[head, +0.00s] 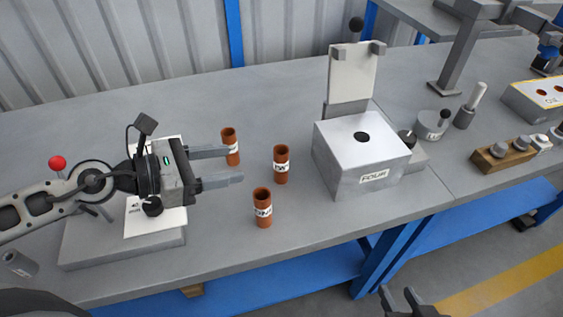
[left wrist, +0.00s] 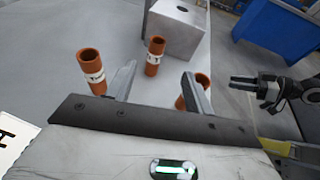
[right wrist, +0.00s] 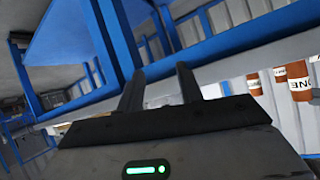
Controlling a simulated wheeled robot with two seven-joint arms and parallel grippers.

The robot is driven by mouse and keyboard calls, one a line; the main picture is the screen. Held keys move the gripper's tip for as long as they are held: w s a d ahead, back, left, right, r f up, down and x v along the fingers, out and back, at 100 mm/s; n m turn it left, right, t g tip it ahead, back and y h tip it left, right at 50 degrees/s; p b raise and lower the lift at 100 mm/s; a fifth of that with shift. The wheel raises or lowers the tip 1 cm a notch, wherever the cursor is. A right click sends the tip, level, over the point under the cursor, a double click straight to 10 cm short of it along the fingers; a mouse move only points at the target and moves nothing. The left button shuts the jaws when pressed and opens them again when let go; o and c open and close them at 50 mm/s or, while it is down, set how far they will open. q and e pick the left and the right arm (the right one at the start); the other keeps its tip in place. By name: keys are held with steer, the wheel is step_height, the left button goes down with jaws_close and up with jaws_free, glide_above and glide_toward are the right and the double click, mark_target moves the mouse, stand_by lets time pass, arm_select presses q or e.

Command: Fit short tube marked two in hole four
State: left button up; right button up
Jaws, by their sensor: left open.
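Three orange-brown tubes stand upright on the grey bench. The middle one (head: 281,165), whose label looks like TWO, also stands ahead between my left fingers in the left wrist view (left wrist: 154,57). The tube marked ONE (head: 263,208) is nearer the front edge; a third tube (head: 230,146) is further back, its label partly hidden by a finger. My left gripper (head: 237,164) is open and empty, pointing at the middle tube, apart from it. The block marked FOUR (head: 342,173) has one round hole (head: 361,137) in its top. My right gripper (right wrist: 158,85) is open and empty, off the bench's front.
A white panel on a stand (head: 351,75) rises behind the block. A grey cylinder (head: 430,124) and a wooden block with knobs (head: 499,155) stand to the right. A sloped board with a white sheet (head: 155,222) lies under my left arm. The bench between tubes and block is clear.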

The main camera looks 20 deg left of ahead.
arm_select(q)
steer(key=p, duration=0.2)
glide_toward(287, 150)
steer(key=x, duration=0.3)
steer(key=shift+s+d+f, duration=0.1)
steer(key=shift+d+f, duration=0.2)
steer(key=x, duration=0.3)
steer(key=p+x, duration=0.1)
steer(key=x, duration=0.1)
steer(key=shift+w+a+r, duration=0.15)
steer(key=shift+w+r, duration=0.1)
steer(key=shift+w, duration=0.05)
steer(key=shift+w+f, duration=0.1)
steer(key=shift+f, duration=0.05)
jaws_close()
